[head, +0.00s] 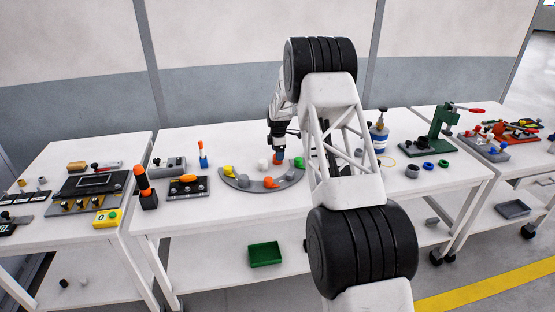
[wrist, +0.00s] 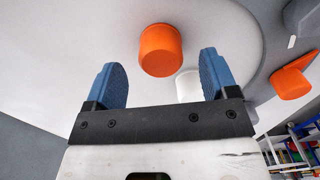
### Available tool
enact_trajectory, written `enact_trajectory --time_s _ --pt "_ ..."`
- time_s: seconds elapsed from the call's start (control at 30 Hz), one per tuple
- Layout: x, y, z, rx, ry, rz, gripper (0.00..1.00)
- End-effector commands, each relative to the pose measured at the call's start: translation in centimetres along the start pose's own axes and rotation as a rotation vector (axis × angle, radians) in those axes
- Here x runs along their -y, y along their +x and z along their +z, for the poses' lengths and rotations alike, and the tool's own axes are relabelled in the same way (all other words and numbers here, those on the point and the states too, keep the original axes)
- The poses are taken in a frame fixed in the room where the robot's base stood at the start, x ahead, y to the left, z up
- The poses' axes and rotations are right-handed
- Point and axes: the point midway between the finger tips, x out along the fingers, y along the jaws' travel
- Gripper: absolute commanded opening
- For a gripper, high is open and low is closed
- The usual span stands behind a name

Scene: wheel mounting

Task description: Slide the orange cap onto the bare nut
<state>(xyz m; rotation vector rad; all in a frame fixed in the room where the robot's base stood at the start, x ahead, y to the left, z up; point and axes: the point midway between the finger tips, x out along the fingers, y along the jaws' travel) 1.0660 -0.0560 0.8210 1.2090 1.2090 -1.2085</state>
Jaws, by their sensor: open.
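My gripper (head: 277,146) is over the far side of the curved grey base on the middle table, pointing down. In the wrist view its blue fingers (wrist: 163,75) are apart with nothing clamped between them. The orange cap (wrist: 160,50) shows between the fingertips, and it also shows just below the gripper in the head view (head: 279,158). A white round piece (wrist: 188,86) stands beside the cap, near the right finger; it also shows in the head view (head: 262,164). I cannot tell for certain whether this white piece is the bare nut.
The curved grey base (head: 238,182) carries yellow, orange and green pointed pieces; one orange piece (wrist: 290,82) lies right in the wrist view. A black panel (head: 188,187) is to its left, a blue-white canister (head: 378,138) to its right. My arm hides part of the table.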

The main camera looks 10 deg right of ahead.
Motion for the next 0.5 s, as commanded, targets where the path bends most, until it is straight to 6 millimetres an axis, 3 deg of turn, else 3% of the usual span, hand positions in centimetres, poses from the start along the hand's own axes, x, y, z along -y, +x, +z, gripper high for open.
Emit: enact_trajectory --time_s 0.2,0.5 --pt "0.0 2.3 -0.1 0.000 0.000 0.000 0.80" --pt "0.0 2.8 -0.1 0.000 0.000 0.001 0.80"
